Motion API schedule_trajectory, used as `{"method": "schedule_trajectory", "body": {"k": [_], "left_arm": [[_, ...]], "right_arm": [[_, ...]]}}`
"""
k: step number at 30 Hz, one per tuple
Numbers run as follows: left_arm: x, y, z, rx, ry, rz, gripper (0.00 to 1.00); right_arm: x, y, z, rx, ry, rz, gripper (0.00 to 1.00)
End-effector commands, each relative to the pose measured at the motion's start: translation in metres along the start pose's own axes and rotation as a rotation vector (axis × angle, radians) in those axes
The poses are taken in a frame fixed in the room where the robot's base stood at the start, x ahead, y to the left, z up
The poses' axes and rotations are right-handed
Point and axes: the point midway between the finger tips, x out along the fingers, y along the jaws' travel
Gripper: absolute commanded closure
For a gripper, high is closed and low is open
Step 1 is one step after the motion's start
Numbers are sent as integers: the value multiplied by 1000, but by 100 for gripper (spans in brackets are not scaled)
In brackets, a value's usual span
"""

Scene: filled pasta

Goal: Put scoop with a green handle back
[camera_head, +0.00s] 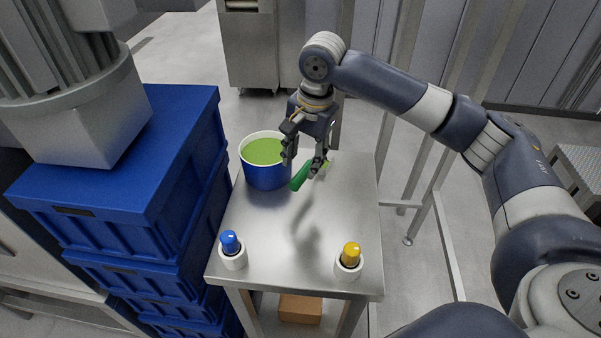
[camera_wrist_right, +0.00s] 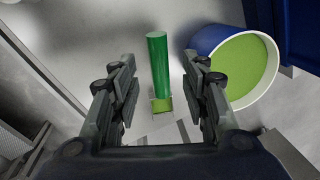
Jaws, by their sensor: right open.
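The scoop with a green handle (camera_head: 301,177) lies on the steel table (camera_head: 262,226), to the right of a blue bucket. In the right wrist view its green handle (camera_wrist_right: 158,66) points away, with the scoop end at the near side, partly hard to make out. My right gripper (camera_head: 302,166) is open just above the scoop. In the right wrist view the fingers of my right gripper (camera_wrist_right: 159,95) stand apart on both sides of the scoop, not touching it. My left gripper is not in view.
The blue bucket (camera_head: 266,176) with a white rim holds green filling and stands close left of my right gripper. A blue-topped holder (camera_head: 231,248) and a yellow-topped holder (camera_head: 349,262) stand at the table's front. Blue crates (camera_head: 130,165) are stacked at left. The middle table is clear.

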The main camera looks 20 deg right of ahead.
Motion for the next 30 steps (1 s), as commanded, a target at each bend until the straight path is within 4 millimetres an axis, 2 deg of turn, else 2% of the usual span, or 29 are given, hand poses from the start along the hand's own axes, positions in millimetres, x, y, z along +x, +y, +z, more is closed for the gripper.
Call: {"method": "schedule_trajectory", "body": {"k": [3,9,30], "left_arm": [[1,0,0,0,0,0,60],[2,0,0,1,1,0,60],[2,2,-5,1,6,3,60]], "right_arm": [[-22,-1,0,0,1,-3,58],[-42,0,0,0,0,-1,58],[-44,0,0,0,-1,1,58]]}}
